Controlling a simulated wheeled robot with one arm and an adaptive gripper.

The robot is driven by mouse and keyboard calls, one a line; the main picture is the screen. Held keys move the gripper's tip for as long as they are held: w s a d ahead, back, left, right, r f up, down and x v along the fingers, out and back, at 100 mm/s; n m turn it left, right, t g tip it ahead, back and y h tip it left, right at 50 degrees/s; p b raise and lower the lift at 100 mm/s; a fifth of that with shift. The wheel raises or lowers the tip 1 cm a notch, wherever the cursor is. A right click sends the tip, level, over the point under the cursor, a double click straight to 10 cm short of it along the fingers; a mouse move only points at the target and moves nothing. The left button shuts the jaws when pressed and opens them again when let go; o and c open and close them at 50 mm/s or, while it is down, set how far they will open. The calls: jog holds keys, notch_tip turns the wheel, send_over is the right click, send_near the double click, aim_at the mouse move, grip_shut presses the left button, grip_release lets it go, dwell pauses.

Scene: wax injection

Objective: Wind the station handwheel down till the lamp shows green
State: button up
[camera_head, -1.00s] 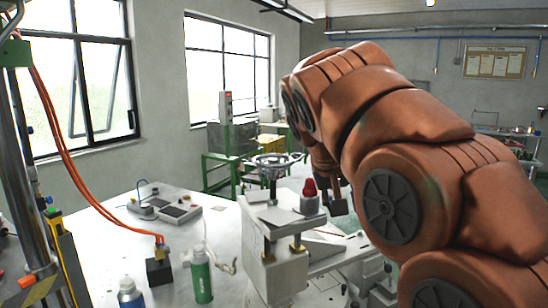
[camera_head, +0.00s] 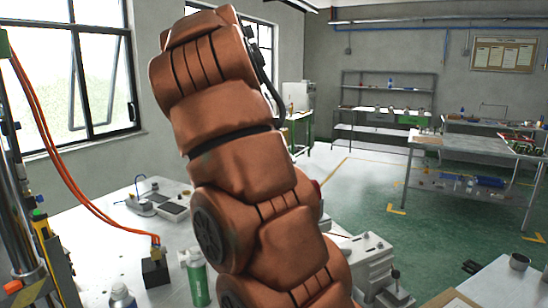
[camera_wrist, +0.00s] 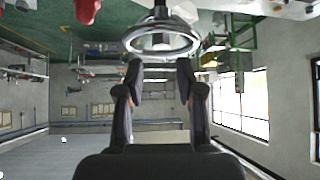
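The handwheel (camera_wrist: 163,40) is a shiny metal ring at the top middle of the wrist view, which looks upside down. My gripper (camera_wrist: 159,68) is open and empty, its two dark fingers apart, with the tips close to the wheel's near rim. I cannot tell whether they touch it. A red dome (camera_wrist: 87,9), apparently the station lamp, shows at the top left of the wrist view; no green shows on it. In the head view my arm hides the wheel and nearly all of the station and lamp.
A green bottle (camera_head: 198,279) and a black block (camera_head: 155,270) with orange hoses stand on the white bench (camera_head: 100,255). A small device (camera_head: 140,206) lies farther back. A grey machine (camera_head: 366,262) is right of my arm. Open floor (camera_head: 365,195) lies beyond, before a worktable (camera_head: 470,150).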

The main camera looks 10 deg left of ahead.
jog(key=shift+b+x, duration=0.85)
jog(key=shift+x, duration=3)
jog(key=shift+a, duration=0.15)
jog(key=shift+c, duration=0.2)
grip_shut()
